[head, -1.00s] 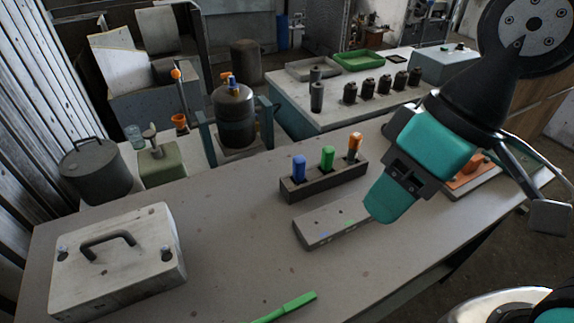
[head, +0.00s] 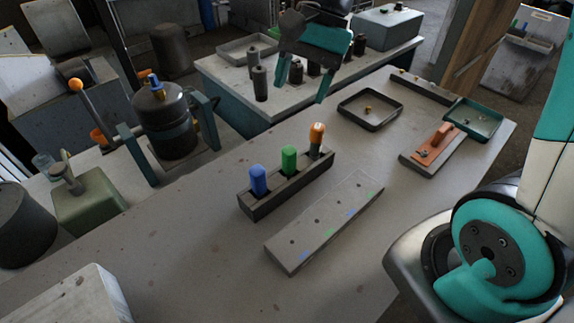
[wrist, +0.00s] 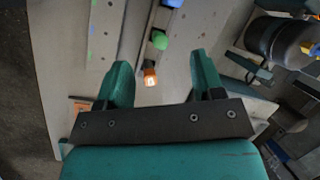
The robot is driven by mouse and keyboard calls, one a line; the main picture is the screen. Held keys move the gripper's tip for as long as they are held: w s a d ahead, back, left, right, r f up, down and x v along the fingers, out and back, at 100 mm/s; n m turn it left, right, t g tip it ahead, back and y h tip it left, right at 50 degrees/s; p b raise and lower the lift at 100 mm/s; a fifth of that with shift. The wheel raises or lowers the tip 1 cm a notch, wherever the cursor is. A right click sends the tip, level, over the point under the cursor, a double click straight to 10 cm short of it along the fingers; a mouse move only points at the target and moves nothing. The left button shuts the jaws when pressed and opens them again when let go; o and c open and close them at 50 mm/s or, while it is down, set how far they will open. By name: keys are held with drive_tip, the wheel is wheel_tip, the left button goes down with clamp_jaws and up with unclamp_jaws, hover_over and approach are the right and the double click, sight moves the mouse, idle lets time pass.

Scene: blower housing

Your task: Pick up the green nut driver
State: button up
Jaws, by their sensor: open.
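The green nut driver (head: 289,160) stands upright in the middle slot of a dark rack (head: 290,190), between a blue-handled driver (head: 258,181) and an orange-handled one (head: 316,138). In the wrist view the green handle (wrist: 160,40) shows beyond my fingertips, and the orange one (wrist: 150,77) appears between the fingers, not gripped. My gripper (head: 300,90) is open and empty, and looks raised behind the rack in the head view. It also fills the lower wrist view (wrist: 162,72). The driver's lower part is hidden in the rack.
A grey block with holes and coloured marks (head: 325,222) lies in front of the rack. A dark tray (head: 370,124), a green tray (head: 490,121) and an orange clamp on a plate (head: 433,152) lie to the right. A tank (head: 165,118) stands at left.

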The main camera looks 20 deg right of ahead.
sight(291, 148)
drive_tip(key=w+d+f+m, duration=0.4)
drive_tip(key=w+d+m, duration=0.1)
drive_tip(key=m, duration=0.1)
drive_tip(key=x, duration=1)
drive_tip(key=shift+s+a+f, duration=0.1)
drive_tip(key=shift+s+a, duration=0.2)
drive_tip(key=shift+a, duration=0.15)
drive_tip(key=p+x, duration=0.1)
drive_tip(key=x, duration=0.5)
drive_tip(key=shift+s+f, duration=0.2)
drive_tip(key=shift+c, duration=0.3)
drive_tip(key=c, duration=1)
